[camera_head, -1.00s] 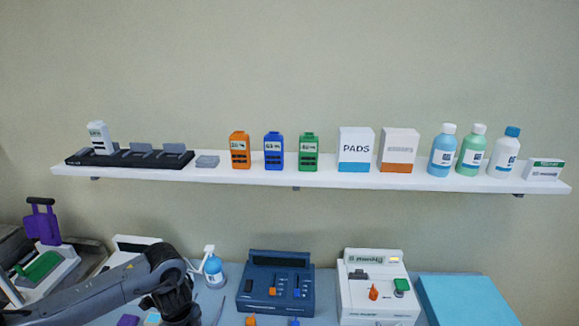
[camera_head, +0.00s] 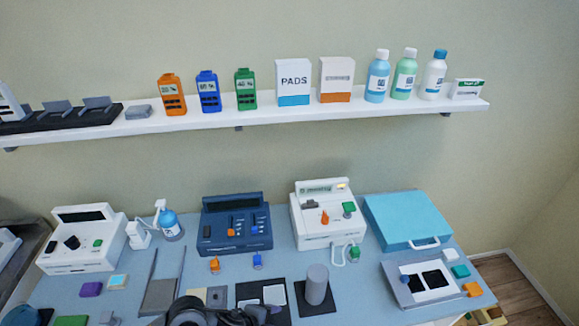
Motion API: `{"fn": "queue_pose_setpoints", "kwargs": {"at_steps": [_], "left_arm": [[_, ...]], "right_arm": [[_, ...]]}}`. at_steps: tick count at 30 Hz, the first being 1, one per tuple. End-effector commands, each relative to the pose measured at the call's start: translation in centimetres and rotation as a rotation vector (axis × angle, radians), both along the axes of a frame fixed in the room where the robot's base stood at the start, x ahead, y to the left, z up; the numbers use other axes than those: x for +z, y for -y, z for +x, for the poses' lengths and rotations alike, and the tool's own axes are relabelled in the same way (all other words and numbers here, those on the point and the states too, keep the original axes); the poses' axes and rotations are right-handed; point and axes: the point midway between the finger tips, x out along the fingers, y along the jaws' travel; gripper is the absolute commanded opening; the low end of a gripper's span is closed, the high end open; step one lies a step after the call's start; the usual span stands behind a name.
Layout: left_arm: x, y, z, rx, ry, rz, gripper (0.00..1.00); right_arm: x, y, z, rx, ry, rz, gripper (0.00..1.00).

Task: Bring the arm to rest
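A dark, rounded part of one of my arms shows at the bottom edge in the head view, left of centre, in front of the blue-grey worktop (camera_head: 305,262). It is cut off by the frame, and I cannot tell which arm it belongs to. No gripper fingers of either arm can be made out, so I cannot see whether anything is held.
A white shelf (camera_head: 340,113) with boxes and bottles runs above the worktop. On the worktop stand a white device (camera_head: 85,240), a dark blue device (camera_head: 235,226), another white device (camera_head: 325,215), a grey cylinder (camera_head: 316,285) and a light blue case (camera_head: 407,224).

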Motion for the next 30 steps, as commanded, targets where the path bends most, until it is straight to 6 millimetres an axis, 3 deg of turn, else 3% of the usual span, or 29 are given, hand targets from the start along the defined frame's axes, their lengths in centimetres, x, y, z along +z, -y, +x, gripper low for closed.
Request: {"fn": "queue_pose_setpoints", "kwargs": {"at_steps": [4,8,14,18,24,30], "left_arm": [[0.5,0.0,-1.8,0.198,0.04,-0.106,0.72],[1.2,-2.8,-3.0,0.415,0.054,-0.149,0.72],[1.4,-10.4,-6.5,0.784,0.024,-0.132,0.72],[1.5,-16.1,-10.0,1.01,-0.019,-0.079,0.72],[1.8,-21.9,-14.9,1.232,-0.08,0.003,0.72],[2.6,-26.2,-19.7,1.403,-0.14,0.084,0.72]], "right_arm": [[0.0,0.0,0.0,0.0,0.0,0.001,0.43],[0.0,0.0,0.0,0.0,0.0,0.0,0.43],[0.0,0.1,0.0,0.001,0.0,-0.002,0.43],[0.0,0.2,0.0,0.004,0.001,-0.007,0.43],[0.0,0.2,0.0,0.005,0.001,-0.009,0.43],[0.0,0.2,0.0,0.005,0.001,-0.008,0.43]]}}
